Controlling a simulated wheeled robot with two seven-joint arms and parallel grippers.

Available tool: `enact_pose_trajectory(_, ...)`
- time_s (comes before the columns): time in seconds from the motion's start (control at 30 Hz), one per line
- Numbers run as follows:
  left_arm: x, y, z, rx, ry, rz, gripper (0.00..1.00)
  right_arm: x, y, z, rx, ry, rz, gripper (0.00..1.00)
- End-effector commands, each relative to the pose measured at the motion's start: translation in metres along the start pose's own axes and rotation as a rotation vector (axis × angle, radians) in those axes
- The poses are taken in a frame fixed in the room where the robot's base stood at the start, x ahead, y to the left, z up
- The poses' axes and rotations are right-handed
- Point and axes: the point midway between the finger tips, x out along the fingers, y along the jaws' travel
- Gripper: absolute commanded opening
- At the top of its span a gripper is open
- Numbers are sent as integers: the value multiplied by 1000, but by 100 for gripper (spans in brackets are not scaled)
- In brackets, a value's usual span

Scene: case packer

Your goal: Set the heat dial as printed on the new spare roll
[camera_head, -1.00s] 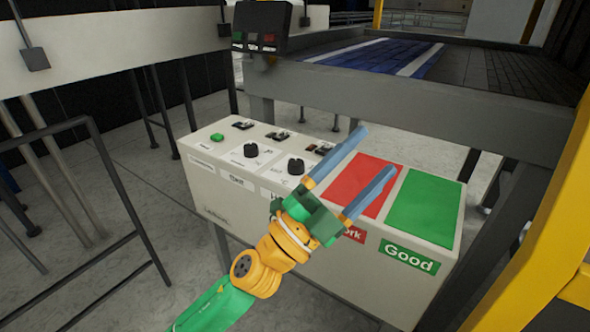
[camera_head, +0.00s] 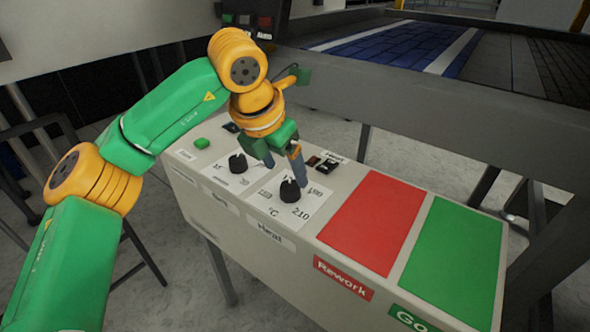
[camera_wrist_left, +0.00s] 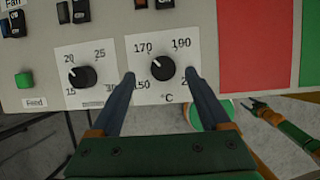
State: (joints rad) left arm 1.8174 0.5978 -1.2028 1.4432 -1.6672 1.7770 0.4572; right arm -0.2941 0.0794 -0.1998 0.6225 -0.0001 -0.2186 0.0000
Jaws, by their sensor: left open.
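The heat dial (camera_head: 289,190) is a black knob on a white °C plate, above the label "Heat", on the sloped panel. In the left wrist view the heat dial (camera_wrist_left: 163,68) has 150, 170 and 190 readable around it; its pale mark seems to point up-left, towards 170. My left gripper (camera_head: 284,168) is open above the dial. In the left wrist view its two fingertips (camera_wrist_left: 160,75) lie either side of the knob, apart from it. What seems to be my right gripper (camera_wrist_left: 256,106) is at the lower right. I cannot make out a spare roll or its print.
A second black dial (camera_head: 237,164), with 15 to 30 marks, is left of the heat dial. A green button (camera_head: 201,143) and small switches (camera_head: 327,168) are close by. Red (camera_head: 372,222) and green (camera_head: 452,262) pads lie to the right. A grey conveyor frame (camera_head: 440,115) stands behind.

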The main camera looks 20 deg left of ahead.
Motion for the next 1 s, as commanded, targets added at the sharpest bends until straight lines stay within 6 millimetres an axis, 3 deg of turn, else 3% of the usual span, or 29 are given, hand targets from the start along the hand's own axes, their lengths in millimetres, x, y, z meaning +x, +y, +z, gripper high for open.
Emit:
enact_pose_trajectory(0.2, 40, -1, 0, 1, 3, -3, 80, -4, -1, 8, 0, -16, -2, 57)
enact_pose_trajectory(0.5, 49, -2, 0, 3, -1, -5, 80, -4, -1, 6, 0, -12, -2, 57)
enact_pose_trajectory(0.57, 49, -2, 0, 3, -1, -5, 69, -4, -1, 6, 0, -12, -1, 57)
enact_pose_trajectory(0.8, 49, -2, 0, 4, -1, -6, 5, -4, -1, 5, 0, -10, -1, 57)
enact_pose_trajectory(0.83, 49, -2, 0, 4, -1, -6, 0, -4, -1, 5, 0, -10, -1, 57)
enact_pose_trajectory(1.0, 49, -2, 0, 11, -1, -9, 0, -5, -1, 4, 0, -9, -1, 57)
